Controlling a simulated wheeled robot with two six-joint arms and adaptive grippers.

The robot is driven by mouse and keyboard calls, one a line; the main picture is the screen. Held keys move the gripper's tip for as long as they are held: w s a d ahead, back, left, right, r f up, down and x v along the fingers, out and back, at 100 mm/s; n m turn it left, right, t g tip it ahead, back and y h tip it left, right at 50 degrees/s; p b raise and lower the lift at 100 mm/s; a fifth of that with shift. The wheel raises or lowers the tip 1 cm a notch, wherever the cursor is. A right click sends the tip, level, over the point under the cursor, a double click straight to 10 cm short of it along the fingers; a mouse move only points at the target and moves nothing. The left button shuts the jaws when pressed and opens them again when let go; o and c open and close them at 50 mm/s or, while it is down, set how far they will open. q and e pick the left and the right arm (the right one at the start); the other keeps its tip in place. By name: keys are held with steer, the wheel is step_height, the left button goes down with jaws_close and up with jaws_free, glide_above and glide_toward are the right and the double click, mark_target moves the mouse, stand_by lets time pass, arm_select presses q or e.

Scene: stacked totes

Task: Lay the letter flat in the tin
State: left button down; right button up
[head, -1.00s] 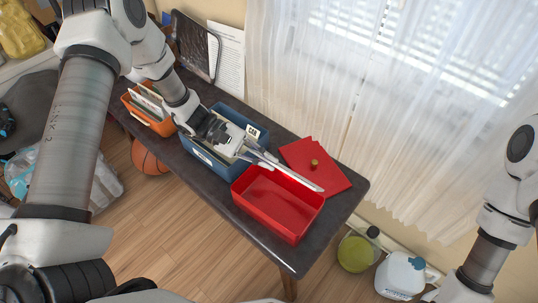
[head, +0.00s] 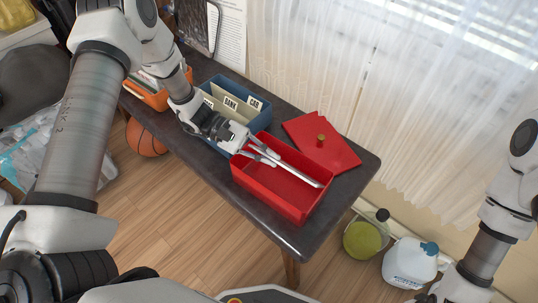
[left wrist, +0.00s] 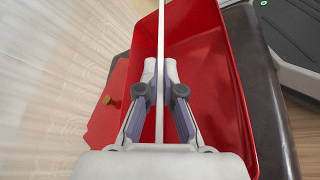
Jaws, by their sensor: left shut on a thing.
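The open red tin (head: 264,196) stands on the dark table, near its right end, and looks empty. My left gripper (head: 272,158) is over the tin's back left part, shut on the white letter (head: 302,175). The letter is seen nearly edge-on as a thin strip stretching across the tin's opening. In the left wrist view, the letter (left wrist: 160,50) stands on edge between the fingers (left wrist: 160,98), with the red tin (left wrist: 232,75) beneath. I cannot tell whether its lower edge is below the rim. My right gripper is out of view.
The red lid (head: 340,157) with a brass knob lies behind the tin. A blue box (head: 231,82) with labelled dividers stands left of the tin, and an orange box (head: 157,101) of papers is farther left. A curtained window is behind the table.

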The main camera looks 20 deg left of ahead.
arm_select(q)
steer(key=shift+s+f, duration=0.25)
steer(key=shift+f, duration=0.25)
steer(key=c, duration=1.2)
jaws_free()
steer(key=shift+s+d+f, duration=0.1)
steer(key=shift+c, duration=0.2)
steer(key=shift+a, duration=0.25)
steer(key=r+v, duration=0.1)
steer(key=v, duration=1.1)
steer(key=shift+d, duration=0.2)
steer(key=shift+w, duration=0.25)
